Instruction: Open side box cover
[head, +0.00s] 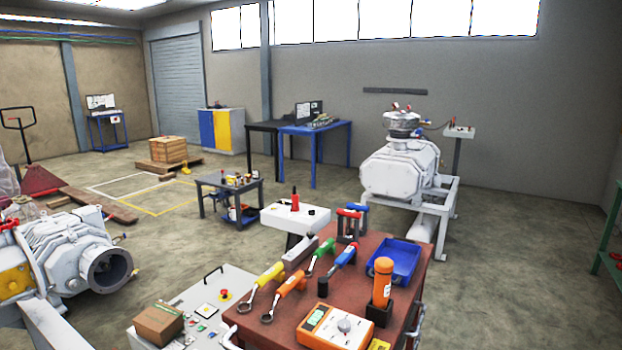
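I cannot tell which thing is the side box, and no cover stands out as open. A light grey control cabinet (240,283) with a black handle, a red emergency button and small buttons stands at the lower left of the workbench. A white box-topped stand (310,219) with a red item on it is behind the workbench. A white vacuum pump (397,171) stands at the right rear on a white frame. A second pump (70,250) with a wide dark round port is at the left. Neither of my grippers is in view.
The red-brown workbench (340,289) carries wrenches, a blue bin (393,262), an orange bottle (382,283) and an orange meter (337,325). A cardboard box (158,324) sits on the cabinet. A dark cart (229,182) stands behind.

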